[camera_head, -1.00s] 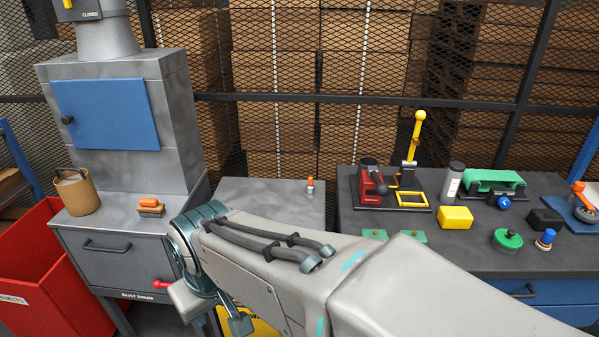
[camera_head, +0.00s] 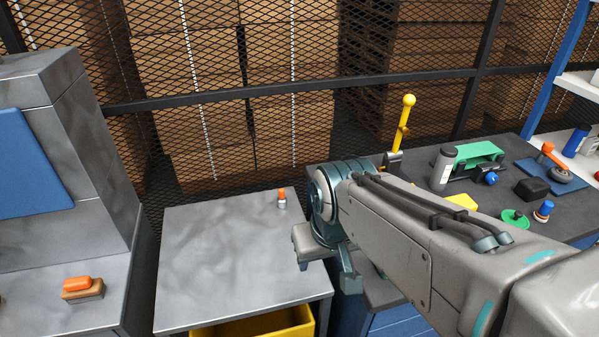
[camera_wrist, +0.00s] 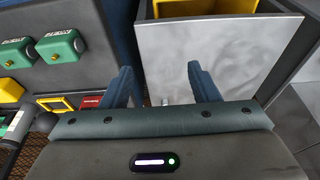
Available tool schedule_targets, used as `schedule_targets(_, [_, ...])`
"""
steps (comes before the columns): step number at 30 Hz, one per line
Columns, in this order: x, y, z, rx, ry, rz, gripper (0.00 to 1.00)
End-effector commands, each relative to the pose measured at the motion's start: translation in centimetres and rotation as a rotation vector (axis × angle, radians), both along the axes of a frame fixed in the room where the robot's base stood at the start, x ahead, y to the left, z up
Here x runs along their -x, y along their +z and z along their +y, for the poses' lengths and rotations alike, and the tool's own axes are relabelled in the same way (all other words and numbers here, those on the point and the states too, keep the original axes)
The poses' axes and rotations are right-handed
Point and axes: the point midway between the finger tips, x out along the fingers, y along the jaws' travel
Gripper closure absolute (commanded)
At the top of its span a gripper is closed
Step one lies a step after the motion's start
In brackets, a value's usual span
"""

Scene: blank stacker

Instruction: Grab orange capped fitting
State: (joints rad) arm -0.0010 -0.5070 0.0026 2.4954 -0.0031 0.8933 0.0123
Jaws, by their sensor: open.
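The orange capped fitting (camera_head: 282,198) is small, with an orange top and a pale metal body. It stands upright near the back right corner of the bare grey table (camera_head: 225,255) in the head view. My gripper (camera_head: 328,265) is in front and to the right of it, near the table's right edge and apart from it. In the wrist view my gripper (camera_wrist: 162,88) shows two blue fingers spread apart with nothing held. A small pale bit shows low between them, mostly hidden by the gripper body; I cannot tell if it is the fitting.
A yellow bin (camera_head: 258,328) sits under the table's front. An orange-handled brush (camera_head: 82,288) lies on the left bench. The dark bench (camera_head: 500,205) on the right holds a yellow-knobbed lever (camera_head: 404,120), a grey bottle (camera_head: 442,168) and other items. Mesh fencing stands behind. Most of the grey tabletop is clear.

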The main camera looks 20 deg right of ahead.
Motion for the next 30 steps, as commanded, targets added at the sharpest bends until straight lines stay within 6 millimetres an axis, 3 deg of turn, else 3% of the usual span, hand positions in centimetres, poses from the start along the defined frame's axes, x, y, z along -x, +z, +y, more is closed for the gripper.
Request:
schedule_targets(5, [-4.4, -1.8, 0.2, 0.019, 0.009, -0.041, 0.45])
schedule_targets(18, [-24.0, -7.7, -0.3, 0.028, 0.006, -0.234, 0.45])
schedule_targets(24, [-29.2, -9.2, -0.5, 0.008, 0.005, -0.293, 0.45])
schedule_targets(30, [-31.2, -10.1, -0.5, 0.000, 0.007, -0.310, 0.45])
